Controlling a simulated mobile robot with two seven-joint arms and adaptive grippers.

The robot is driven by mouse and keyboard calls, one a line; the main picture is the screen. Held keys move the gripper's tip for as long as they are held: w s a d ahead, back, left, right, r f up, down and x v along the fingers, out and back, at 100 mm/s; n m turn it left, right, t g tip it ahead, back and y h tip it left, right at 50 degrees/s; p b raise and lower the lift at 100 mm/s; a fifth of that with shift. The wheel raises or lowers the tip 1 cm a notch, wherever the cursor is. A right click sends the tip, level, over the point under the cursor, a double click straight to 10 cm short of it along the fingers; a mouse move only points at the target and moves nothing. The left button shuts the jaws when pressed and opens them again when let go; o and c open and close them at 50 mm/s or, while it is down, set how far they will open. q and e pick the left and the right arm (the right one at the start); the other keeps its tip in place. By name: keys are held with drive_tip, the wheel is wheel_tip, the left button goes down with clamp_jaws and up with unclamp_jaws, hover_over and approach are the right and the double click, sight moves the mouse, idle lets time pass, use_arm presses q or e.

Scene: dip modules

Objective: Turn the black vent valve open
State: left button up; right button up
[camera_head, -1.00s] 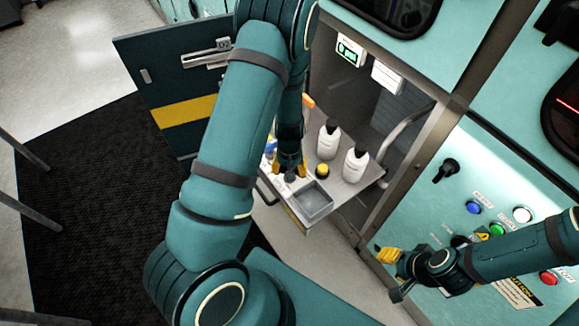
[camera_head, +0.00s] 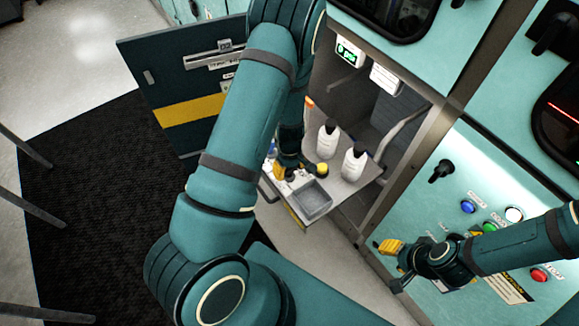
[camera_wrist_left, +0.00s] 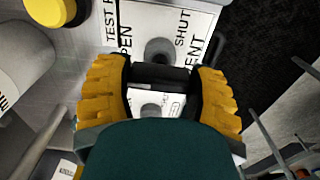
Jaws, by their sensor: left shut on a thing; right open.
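The black vent valve (camera_wrist_left: 163,76) shows in the left wrist view as a dark bar across the gap between my yellow fingers. My left gripper (camera_wrist_left: 163,90) is shut on it. White labels around it read OPEN, SHUT and part of VENT; which way the handle points is hard to tell. In the head view my left gripper (camera_head: 287,172) is low over the pull-out shelf, and it hides most of the valve. My right gripper (camera_head: 391,262) is open and empty in front of the turquoise control panel.
The shelf (camera_head: 340,195) carries two white bottles (camera_head: 327,139) (camera_head: 354,161), a yellow-capped item (camera_head: 322,168) and a grey square basin (camera_head: 311,200), all close to my left gripper. A dark door (camera_head: 190,85) stands open at left. The control panel (camera_head: 450,205) has coloured buttons.

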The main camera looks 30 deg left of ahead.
use_arm(q)
drive_tip(key=shift+w+r, duration=0.1)
idle(0.5)
drive_tip(key=o, duration=1.2)
wheel_tip(320, 180, up, 12)
